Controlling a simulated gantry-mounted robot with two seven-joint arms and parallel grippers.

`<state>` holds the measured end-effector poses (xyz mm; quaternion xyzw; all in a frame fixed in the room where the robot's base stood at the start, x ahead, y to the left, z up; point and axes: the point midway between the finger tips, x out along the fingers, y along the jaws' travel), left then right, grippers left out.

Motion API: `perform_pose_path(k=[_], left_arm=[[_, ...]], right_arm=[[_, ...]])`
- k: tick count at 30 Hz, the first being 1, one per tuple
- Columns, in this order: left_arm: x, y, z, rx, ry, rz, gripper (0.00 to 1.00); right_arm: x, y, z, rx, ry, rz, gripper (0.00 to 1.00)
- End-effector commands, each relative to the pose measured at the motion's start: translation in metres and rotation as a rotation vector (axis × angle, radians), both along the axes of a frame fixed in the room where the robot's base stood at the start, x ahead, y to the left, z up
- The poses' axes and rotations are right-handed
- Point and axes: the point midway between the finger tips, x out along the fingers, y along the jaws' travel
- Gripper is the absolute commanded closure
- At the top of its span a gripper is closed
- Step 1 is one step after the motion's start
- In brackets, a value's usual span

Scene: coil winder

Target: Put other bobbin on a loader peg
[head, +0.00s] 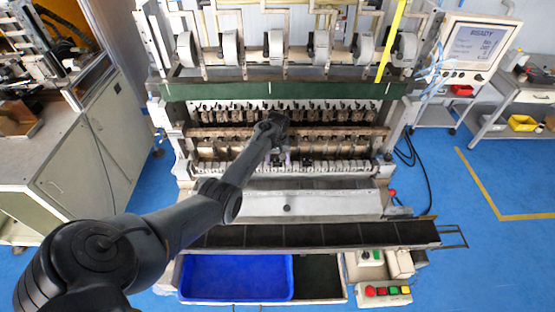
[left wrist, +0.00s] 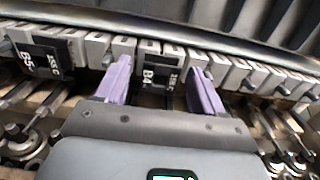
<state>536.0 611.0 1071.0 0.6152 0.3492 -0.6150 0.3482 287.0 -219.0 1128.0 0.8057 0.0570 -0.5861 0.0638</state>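The loader row of pale blocks (left wrist: 236,75) runs across the left wrist view, with small grey pegs (left wrist: 282,91) on it. A black piece marked B4 (left wrist: 152,75) sits at the row between the two purple fingers of my left gripper (left wrist: 160,86). Gaps show between it and the fingers, so the gripper is open around it. A second black piece marked B5 (left wrist: 47,62) sits to the left. In the head view my left gripper (head: 280,157) is over the loader row (head: 225,168), partly hidden by its arm. I cannot identify a separate loose bobbin. My right gripper is not in view.
Wire spools (head: 276,47) hang above a green beam (head: 280,89). In front are a black conveyor strip (head: 330,234), a blue bin (head: 237,277) and a button box (head: 384,292). A metal workbench (head: 85,165) stands left, a monitor (head: 477,45) right.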

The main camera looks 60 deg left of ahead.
Motion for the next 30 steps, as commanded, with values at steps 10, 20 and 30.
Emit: perform_pose_path(k=[10, 20, 30], left_arm=[[0.0, 0.0, 0.003, 0.0, -0.001, 0.0, 0.31], [0.003, -0.007, 0.044, 0.001, -0.003, -0.002, 0.31], [0.022, -0.069, 0.082, 0.001, -0.003, -0.002, 0.31]], right_arm=[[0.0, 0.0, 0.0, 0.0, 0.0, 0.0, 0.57], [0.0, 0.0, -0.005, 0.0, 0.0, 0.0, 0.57], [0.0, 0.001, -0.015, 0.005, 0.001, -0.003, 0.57]])
